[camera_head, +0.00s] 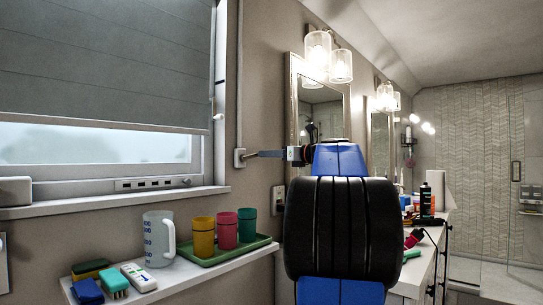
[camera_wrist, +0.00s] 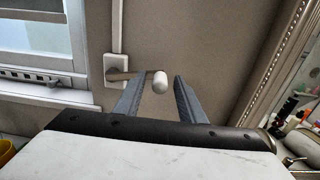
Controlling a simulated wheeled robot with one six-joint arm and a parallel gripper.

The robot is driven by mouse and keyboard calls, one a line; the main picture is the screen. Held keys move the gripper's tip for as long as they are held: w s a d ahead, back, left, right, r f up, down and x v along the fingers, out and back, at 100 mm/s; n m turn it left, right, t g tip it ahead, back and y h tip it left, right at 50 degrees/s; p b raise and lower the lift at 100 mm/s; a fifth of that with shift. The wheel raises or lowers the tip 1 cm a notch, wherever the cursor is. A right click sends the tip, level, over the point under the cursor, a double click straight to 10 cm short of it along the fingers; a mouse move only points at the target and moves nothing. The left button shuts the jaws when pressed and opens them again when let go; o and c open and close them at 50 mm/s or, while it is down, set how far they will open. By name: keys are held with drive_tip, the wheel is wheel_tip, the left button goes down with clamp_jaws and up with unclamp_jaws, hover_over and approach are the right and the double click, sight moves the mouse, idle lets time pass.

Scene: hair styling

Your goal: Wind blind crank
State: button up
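The grey blind (camera_head: 110,65) hangs partly down over the window, with bright glass below its bottom bar. The crank's white wall box (camera_head: 239,158) is right of the window; it also shows in the wrist view (camera_wrist: 115,69). In the wrist view, the crank arm (camera_wrist: 126,75) runs from the box to a pale rounded knob (camera_wrist: 160,83). My gripper (camera_wrist: 158,80) is open, with one finger on each side of the knob in the picture and a gap to both. How deep the knob sits between them is unclear. In the head view my gripper (camera_head: 293,155) is near the crank's right end.
A white shelf (camera_head: 180,276) below the window holds a measuring jug (camera_head: 158,240), a green tray (camera_head: 205,258) with coloured cups, brushes and a sponge. A mirror (camera_head: 320,105) and a cluttered counter (camera_head: 425,265) are to the right. Bare wall surrounds the crank.

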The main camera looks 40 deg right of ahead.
clamp_jaws()
drive_tip(key=shift+f, duration=0.1)
drive_tip(key=a+f+m, duration=0.8)
drive_tip(key=f+m, duration=0.2)
drive_tip(key=shift+s+a+m, duration=0.3)
drive_tip(key=shift+s+m, duration=0.05)
drive_tip(key=shift+m, duration=0.05)
idle(1.0)
